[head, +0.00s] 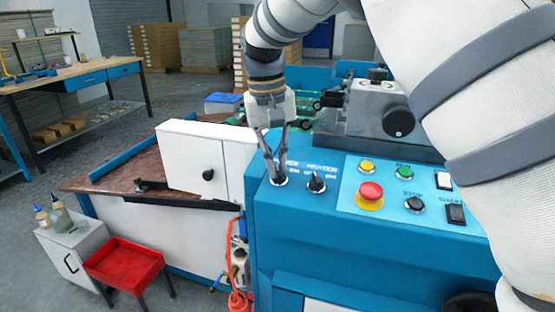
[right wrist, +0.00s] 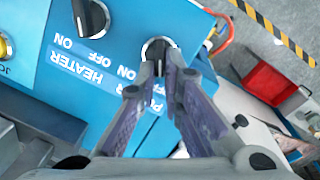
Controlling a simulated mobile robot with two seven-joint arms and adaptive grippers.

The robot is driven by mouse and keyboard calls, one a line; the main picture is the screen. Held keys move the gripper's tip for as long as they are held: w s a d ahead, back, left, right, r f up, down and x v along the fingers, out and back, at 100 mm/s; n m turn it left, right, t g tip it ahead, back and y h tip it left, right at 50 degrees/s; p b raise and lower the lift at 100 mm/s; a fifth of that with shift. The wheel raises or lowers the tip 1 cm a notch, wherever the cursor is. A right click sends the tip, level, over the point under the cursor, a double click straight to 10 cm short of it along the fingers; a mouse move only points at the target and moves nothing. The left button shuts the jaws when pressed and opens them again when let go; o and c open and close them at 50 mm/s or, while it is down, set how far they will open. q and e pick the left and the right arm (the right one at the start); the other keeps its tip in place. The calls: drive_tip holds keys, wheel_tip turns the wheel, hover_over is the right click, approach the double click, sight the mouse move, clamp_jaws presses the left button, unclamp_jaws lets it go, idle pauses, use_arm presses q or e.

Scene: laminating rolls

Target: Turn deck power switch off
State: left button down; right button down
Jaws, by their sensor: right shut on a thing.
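The deck power switch, a black rotary knob with a light ring (head: 279,181), sits on the blue control panel at its left end. My right gripper (head: 276,172) reaches down from above with its fingertips at this knob. In the right wrist view the fingertips (right wrist: 161,65) are shut on the knob (right wrist: 157,44), one on each side. The fingers partly cover its power label; ON and OFF marks show beside it. The exact pointing of the knob is hard to tell. My left gripper is not in view.
The heater knob (head: 316,182) stands close right of the power switch and also shows in the right wrist view (right wrist: 90,15). A red mushroom button (head: 370,192), several smaller buttons and a black switch (head: 456,213) lie further right. A white cabinet (head: 195,155) stands left.

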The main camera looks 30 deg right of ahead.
drive_tip(key=shift+f+n, duration=0.15)
drive_tip(key=shift+n, duration=0.15)
drive_tip(key=c, duration=1.7)
unclamp_jaws()
drive_tip(key=r, duration=0.4)
drive_tip(key=a+r, duration=0.1)
drive_tip(key=r, duration=0.7)
drive_tip(key=shift+w+a, duration=0.15)
drive_tip(key=shift+w, duration=0.05)
